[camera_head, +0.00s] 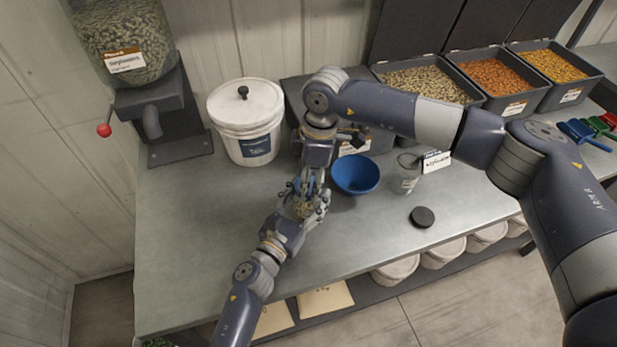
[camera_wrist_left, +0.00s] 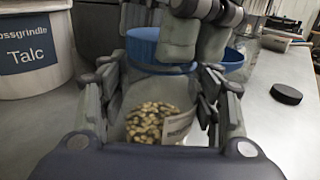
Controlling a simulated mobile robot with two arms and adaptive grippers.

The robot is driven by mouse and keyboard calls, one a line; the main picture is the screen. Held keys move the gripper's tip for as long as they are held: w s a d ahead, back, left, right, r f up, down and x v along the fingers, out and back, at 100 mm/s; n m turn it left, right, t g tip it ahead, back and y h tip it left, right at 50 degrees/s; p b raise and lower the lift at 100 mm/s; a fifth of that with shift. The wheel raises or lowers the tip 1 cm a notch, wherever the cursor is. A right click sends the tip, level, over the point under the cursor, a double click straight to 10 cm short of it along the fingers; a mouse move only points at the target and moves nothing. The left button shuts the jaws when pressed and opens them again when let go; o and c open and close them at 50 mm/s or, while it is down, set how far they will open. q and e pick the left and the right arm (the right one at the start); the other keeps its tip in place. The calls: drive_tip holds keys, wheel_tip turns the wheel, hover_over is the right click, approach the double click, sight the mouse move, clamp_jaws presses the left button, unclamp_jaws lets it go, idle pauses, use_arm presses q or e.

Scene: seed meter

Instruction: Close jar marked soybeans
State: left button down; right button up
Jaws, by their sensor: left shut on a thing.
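My left gripper (camera_head: 303,203) is shut on a clear jar of pale beans (camera_wrist_left: 150,120), which stands between its fingers in the left wrist view. A white label (camera_wrist_left: 181,127) is on the jar, but its text is too blurred to read. My right gripper (camera_head: 313,180) points down just above and behind the jar; its fingers (camera_wrist_left: 197,40) show in the left wrist view. I cannot tell whether they are open. A round black lid (camera_head: 422,216) lies flat on the bench to the right, also visible in the left wrist view (camera_wrist_left: 286,94).
A blue bowl (camera_head: 356,175) stands right of the grippers. Another glass jar (camera_head: 407,178) is beyond it, near a white label (camera_head: 437,160). A white talc bucket (camera_head: 246,118) stands at back left, near a seed dispenser (camera_head: 125,45). The front left bench (camera_head: 190,260) is clear.

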drive_tip(key=m, duration=0.4)
drive_tip(key=o, duration=0.7)
drive_tip(key=shift+r, duration=2.3)
drive_tip(key=shift+c, duration=0.4)
